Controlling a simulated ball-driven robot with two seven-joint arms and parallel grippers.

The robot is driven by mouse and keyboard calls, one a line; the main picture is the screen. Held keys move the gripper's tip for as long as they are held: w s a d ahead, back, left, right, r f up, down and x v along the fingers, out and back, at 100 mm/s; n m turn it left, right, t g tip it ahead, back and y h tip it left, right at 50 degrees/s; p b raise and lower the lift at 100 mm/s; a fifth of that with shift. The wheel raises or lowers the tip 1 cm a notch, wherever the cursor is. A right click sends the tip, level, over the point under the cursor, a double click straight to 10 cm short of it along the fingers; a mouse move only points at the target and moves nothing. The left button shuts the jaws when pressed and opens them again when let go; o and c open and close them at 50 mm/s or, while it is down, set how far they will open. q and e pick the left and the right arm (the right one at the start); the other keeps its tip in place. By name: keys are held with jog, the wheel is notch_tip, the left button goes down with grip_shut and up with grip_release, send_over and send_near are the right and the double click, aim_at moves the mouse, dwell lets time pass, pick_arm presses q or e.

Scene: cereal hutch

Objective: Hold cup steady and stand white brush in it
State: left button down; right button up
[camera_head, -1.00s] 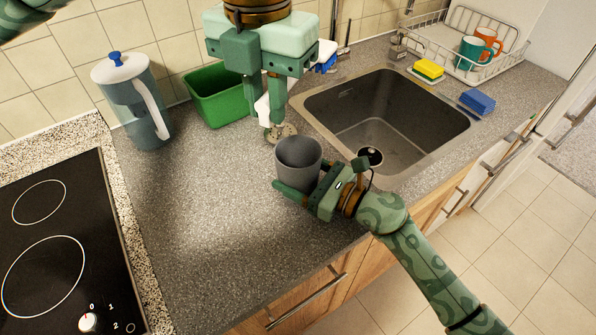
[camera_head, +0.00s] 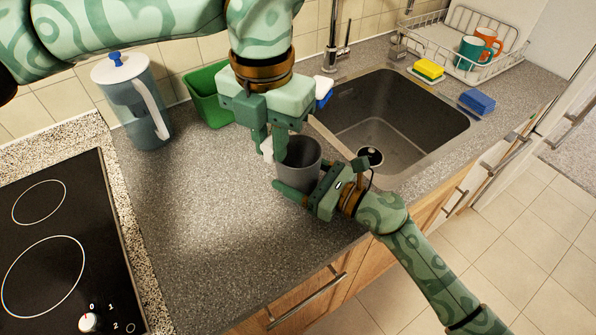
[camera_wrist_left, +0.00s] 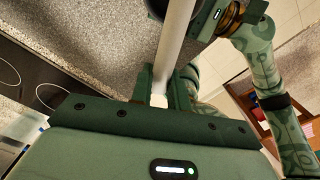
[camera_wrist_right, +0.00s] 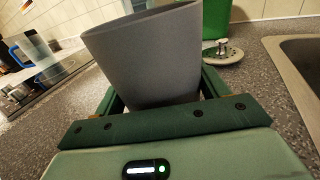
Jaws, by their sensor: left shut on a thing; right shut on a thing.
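The grey cup (camera_head: 301,158) stands upright on the worktop in front of the sink. My right gripper (camera_head: 301,187) is shut around it, and the cup also fills the right wrist view (camera_wrist_right: 150,55). My left gripper (camera_head: 269,150) is shut on the white brush (camera_head: 323,83), just above and left of the cup's rim. The brush's blue-bristled head shows right of the gripper, and part of its white handle shows near the fingertips. The handle also shows in the left wrist view (camera_wrist_left: 174,45).
The sink (camera_head: 400,110) lies right of the cup. A green bin (camera_head: 205,95) and a water jug (camera_head: 135,105) stand at the back left. The hob (camera_head: 60,240) is at left. The front-left worktop is clear.

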aim_at(273, 162)
pick_arm(q)
jog(key=shift+f, duration=2.25)
jog(key=c, duration=1.3)
grip_release()
notch_tip(273, 162, up, 12)
